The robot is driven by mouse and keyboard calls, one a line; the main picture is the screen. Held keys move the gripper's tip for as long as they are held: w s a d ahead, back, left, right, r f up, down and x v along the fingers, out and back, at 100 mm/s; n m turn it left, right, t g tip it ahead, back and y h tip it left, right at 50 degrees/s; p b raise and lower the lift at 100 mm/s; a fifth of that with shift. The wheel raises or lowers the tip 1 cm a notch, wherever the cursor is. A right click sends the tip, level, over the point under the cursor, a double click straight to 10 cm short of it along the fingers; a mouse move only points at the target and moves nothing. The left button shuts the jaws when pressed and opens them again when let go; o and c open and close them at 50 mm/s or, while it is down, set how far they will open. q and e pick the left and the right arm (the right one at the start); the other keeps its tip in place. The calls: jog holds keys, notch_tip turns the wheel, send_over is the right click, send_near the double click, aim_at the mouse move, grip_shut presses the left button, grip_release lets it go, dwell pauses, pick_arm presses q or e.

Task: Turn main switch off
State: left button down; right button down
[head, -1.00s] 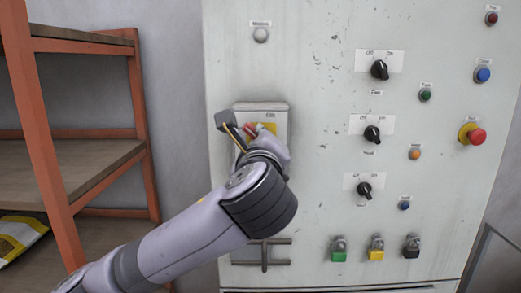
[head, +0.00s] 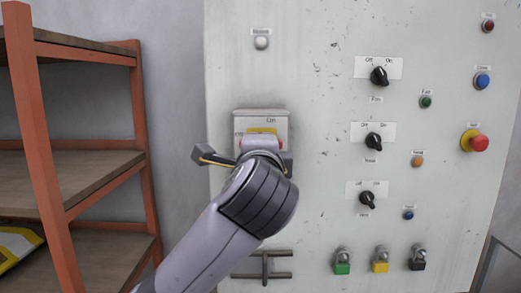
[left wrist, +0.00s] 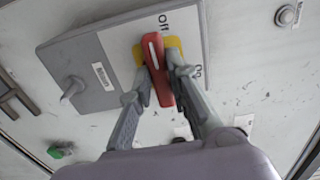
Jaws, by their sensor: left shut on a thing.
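The main switch is a red handle (left wrist: 157,70) on a yellow plate (left wrist: 138,55), set in a grey switch box (left wrist: 75,52) with "Off" and "On" labels. In the left wrist view the white-marked end of the handle points up, near the "Off" side; "On" lies to the right. My left gripper (left wrist: 160,72) is shut on the red handle, one finger on each side. In the head view the box (head: 245,119) shows its "On" label and part of the yellow plate; my left gripper and wrist (head: 262,145) hide the handle. My right gripper is not in view.
The pale cabinet panel (head: 320,110) carries black selector knobs (head: 379,76), coloured buttons, a red emergency stop (head: 478,143) and padlocks (head: 342,267) low down. A dark handle (head: 265,266) sits below the box. An orange-framed shelf (head: 140,100) stands at left.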

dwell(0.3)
pick_arm(q)
jog(key=c, duration=1.5)
grip_release()
jog(key=s, duration=1.2)
